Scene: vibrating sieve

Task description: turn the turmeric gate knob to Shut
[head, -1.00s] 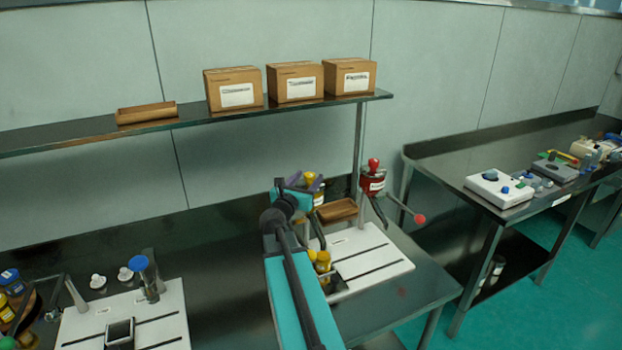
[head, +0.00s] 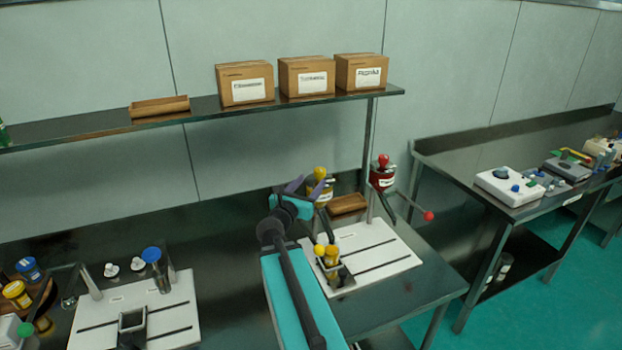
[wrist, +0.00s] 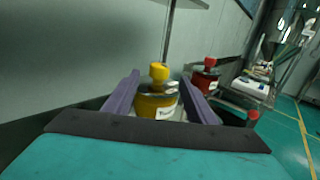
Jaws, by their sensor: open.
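The turmeric gate knob is the yellow knob (head: 320,173) on top of a yellow canister (head: 320,193) at the back of the bench. In the wrist view the yellow knob (wrist: 160,72) and the canister (wrist: 152,105) with a white label sit between my two purple fingers. My gripper (head: 306,184) is open, its fingers either side of the yellow knob's line of sight. I cannot tell whether either finger touches it. The label's words and the knob's setting are too small to read.
A red canister with a red knob (head: 383,160) and a red-balled lever (head: 428,216) stand to the right. A white slotted board (head: 385,243) with a yellow-topped fixture (head: 330,255) is in front. A wooden tray (head: 347,204) lies behind it. Boxes (head: 306,77) sit on the shelf above.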

